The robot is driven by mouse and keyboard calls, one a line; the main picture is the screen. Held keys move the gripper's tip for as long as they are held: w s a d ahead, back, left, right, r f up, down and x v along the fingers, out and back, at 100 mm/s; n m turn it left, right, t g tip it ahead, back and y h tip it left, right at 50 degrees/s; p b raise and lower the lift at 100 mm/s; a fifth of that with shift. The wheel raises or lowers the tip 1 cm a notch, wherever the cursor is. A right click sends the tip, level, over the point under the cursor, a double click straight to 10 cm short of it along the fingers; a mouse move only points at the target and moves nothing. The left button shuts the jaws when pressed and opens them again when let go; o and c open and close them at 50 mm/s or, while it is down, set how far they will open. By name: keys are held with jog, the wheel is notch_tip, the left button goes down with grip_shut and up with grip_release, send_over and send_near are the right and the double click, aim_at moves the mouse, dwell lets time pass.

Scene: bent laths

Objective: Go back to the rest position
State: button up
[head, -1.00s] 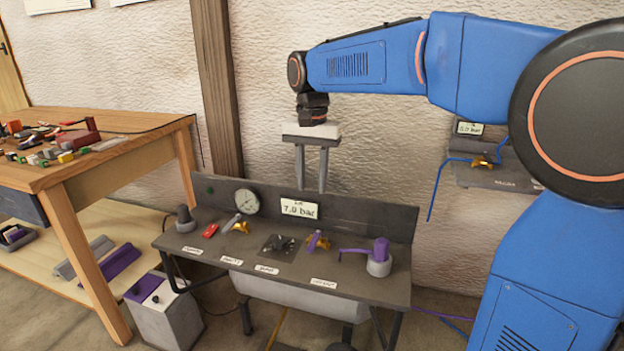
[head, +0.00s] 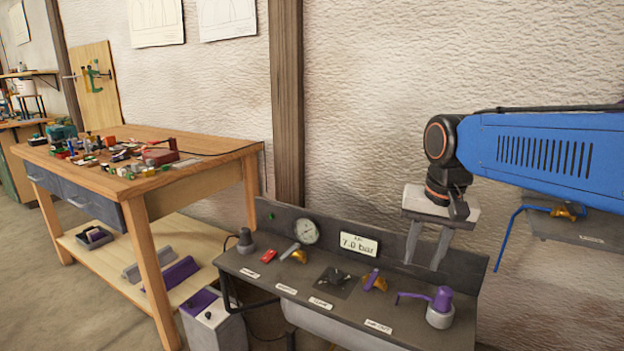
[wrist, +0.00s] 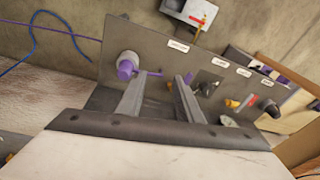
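My gripper (head: 426,254) hangs in the air over the right back part of a dark panel bench (head: 262,290) in the head view, fingers pointing down. Its two grey fingers stand apart with nothing between them. In the wrist view the fingers of my gripper (wrist: 162,80) are also spread and empty, with the bench behind them. A purple knob on a grey base (head: 440,308) stands on the bench below and near the gripper. It shows in the wrist view (wrist: 126,67), left of the fingers, and looks apart from them.
The bench carries a round gauge (head: 306,231), a pressure sign (head: 359,245), a red switch (head: 268,256) and small valves. A wooden table (head: 226,152) with several loose parts stands left. A wall unit (head: 572,231) with a blue handle is at right. Floor at far left is clear.

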jog(key=s+d+f+n+t, duration=0.1)
jog(key=s+d+f, duration=0.2)
jog(key=s+f, duration=0.2)
jog(key=s+d+f+n+t, duration=0.1)
jog(key=s+d+f+n, duration=0.1)
jog(key=s+f, duration=0.4)
jog(key=s, duration=0.5)
jog(key=shift+d+f+n+t, duration=0.15)
jog(key=shift+d+n+t, duration=0.15)
jog(key=shift+d+t, duration=0.1)
